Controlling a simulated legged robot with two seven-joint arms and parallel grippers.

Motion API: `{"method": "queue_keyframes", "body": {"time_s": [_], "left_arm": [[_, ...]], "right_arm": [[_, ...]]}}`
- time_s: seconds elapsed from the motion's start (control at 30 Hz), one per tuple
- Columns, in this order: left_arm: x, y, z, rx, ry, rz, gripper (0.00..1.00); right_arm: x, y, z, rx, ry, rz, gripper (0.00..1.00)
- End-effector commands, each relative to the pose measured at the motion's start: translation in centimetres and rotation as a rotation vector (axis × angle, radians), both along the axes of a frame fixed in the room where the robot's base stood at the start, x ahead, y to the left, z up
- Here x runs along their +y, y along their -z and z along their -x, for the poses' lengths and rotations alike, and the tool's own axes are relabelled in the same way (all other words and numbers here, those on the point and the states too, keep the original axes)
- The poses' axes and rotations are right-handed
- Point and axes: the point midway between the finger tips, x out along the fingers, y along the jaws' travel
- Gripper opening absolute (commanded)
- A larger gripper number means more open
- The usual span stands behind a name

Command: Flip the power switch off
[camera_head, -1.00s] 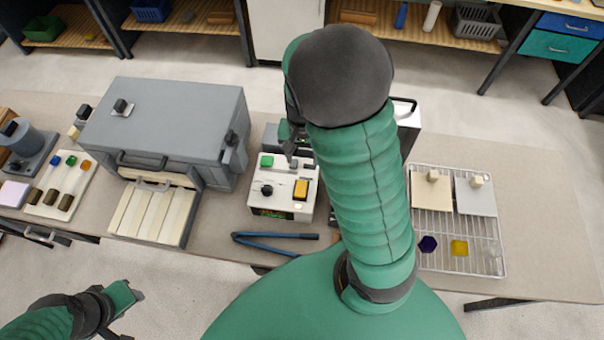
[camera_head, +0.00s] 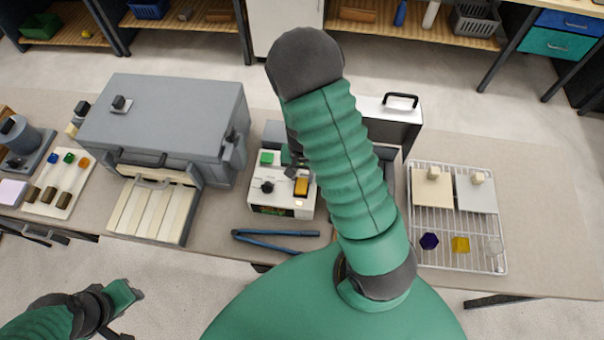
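The power switch (camera_head: 301,188) is an amber rocker on the right of a small white control box (camera_head: 262,200) on the bench. The box also bears a green button (camera_head: 267,158) and a black knob (camera_head: 267,187). My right gripper (camera_head: 294,172) is just at the far edge of the switch, its dark tip over the box top; whether it touches cannot be told. My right forearm hides most of this gripper, so its opening is unclear. My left gripper (camera_head: 134,298) hangs low at the left, in front of the bench, away from the box; its fingers are not clear.
A grey furnace-like box (camera_head: 165,115) stands left of the control box. Blue tongs (camera_head: 275,240) lie in front of it. A wire rack (camera_head: 455,262) with plates and coloured pieces lies right. A white case with a black handle (camera_head: 395,108) stands behind my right arm.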

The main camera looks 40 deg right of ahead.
Motion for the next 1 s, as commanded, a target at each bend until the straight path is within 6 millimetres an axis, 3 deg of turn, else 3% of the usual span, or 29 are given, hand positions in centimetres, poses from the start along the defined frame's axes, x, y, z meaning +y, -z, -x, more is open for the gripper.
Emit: {"method": "queue_keyframes", "body": {"time_s": [0.03,0.27,1.0], "left_arm": [[0.0,0.0,0.0,0.0,0.0,0.0,0.36],[0.0,0.0,0.0,0.0,0.0,0.0,0.36],[0.0,1.5,0.0,0.0,0.0,0.0,0.36]], "right_arm": [[0.0,0.0,0.0,0.0,0.0,0.0,0.28],[0.0,0.0,0.0,-0.001,0.0,-0.001,0.0],[0.7,-0.7,0.5,-0.21,0.001,0.258,0.0]]}}
